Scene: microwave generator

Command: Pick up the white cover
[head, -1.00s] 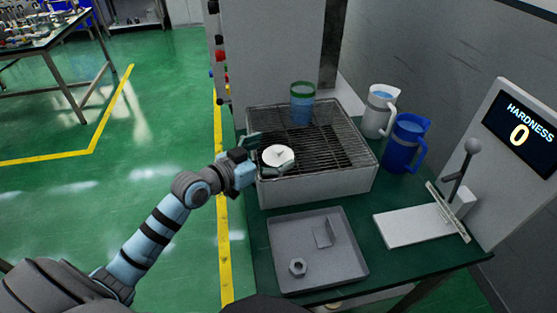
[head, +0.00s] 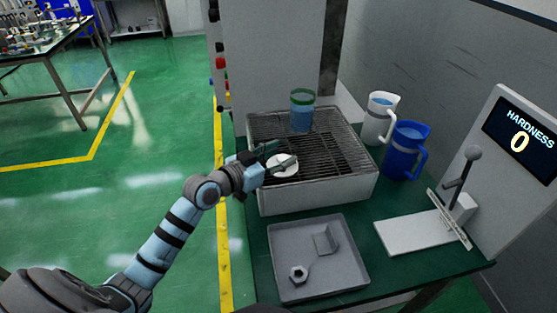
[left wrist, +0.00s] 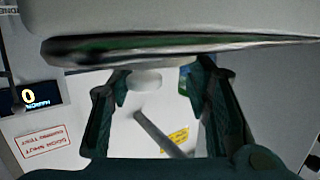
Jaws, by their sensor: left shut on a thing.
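The white cover (head: 283,172) is a small round disc at the left front part of the wire rack on the grey box. My left gripper (head: 280,158) reaches in from the left and is shut on it, with its dark fingers across the top of the disc. In the left wrist view, both fingers (left wrist: 160,95) show with a gap between their upper parts, and a small pale round part (left wrist: 147,79) sits between them. I cannot tell whether the cover touches the rack. My right gripper is not in view.
The grey box with the wire rack (head: 335,165) holds a green-rimmed cup of blue liquid (head: 302,110). A white jug (head: 380,118) and a blue jug (head: 404,150) stand right. A grey tray (head: 345,275) lies in front. The hardness tester (head: 520,170) stands far right.

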